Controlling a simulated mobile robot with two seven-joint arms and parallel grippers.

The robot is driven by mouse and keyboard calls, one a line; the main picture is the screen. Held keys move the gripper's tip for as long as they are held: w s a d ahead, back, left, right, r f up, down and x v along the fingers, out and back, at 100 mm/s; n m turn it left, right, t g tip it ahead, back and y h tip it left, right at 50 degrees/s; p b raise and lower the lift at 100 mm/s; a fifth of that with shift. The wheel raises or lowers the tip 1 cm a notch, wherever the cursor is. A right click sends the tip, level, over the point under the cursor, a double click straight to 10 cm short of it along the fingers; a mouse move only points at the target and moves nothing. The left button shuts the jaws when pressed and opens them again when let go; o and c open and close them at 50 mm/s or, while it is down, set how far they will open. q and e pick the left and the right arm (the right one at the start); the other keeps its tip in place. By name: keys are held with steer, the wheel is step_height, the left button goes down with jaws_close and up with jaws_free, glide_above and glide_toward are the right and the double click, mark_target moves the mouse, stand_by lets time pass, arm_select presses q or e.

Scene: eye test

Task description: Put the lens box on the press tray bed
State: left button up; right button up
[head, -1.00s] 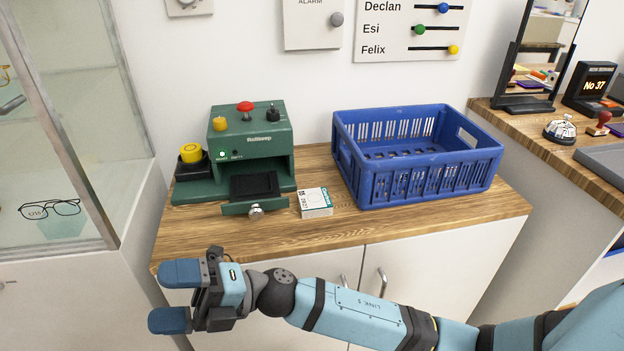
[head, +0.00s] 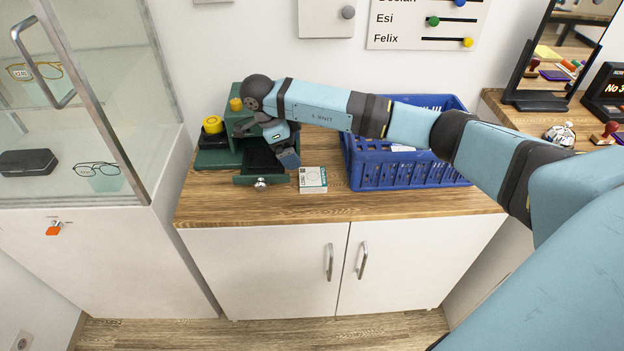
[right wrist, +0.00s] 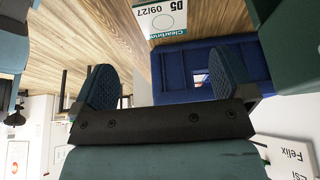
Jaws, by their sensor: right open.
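The lens box (head: 312,180), small and white with a teal edge and print, lies flat on the wooden counter. It is just right of the press tray. It also shows at the top of the right wrist view (right wrist: 160,20). The press tray bed (head: 257,156) is a black slab in the green press's pulled-out drawer, with a round knob in front; my gripper partly hides it. My right gripper (head: 272,143) is above the tray, left of the box and apart from it. In the right wrist view its fingers (right wrist: 163,68) are spread with nothing between them.
A blue crate (head: 370,174) stands right of the box, partly behind my arm. A glass cabinet (head: 110,110) is at the left. The counter front (head: 400,203) is clear.

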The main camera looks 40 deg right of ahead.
mark_target(312, 176)
steer(key=x, duration=0.6)
steer(key=shift+s+d+f, duration=0.15)
steer(key=shift+f, duration=0.15)
steer(key=x, duration=0.4)
steer(key=shift+d+f, duration=0.3)
steer(key=shift+d, duration=0.1)
steer(key=c, duration=1)
steer(key=shift+o, duration=0.2)
steer(key=shift+r, duration=0.1)
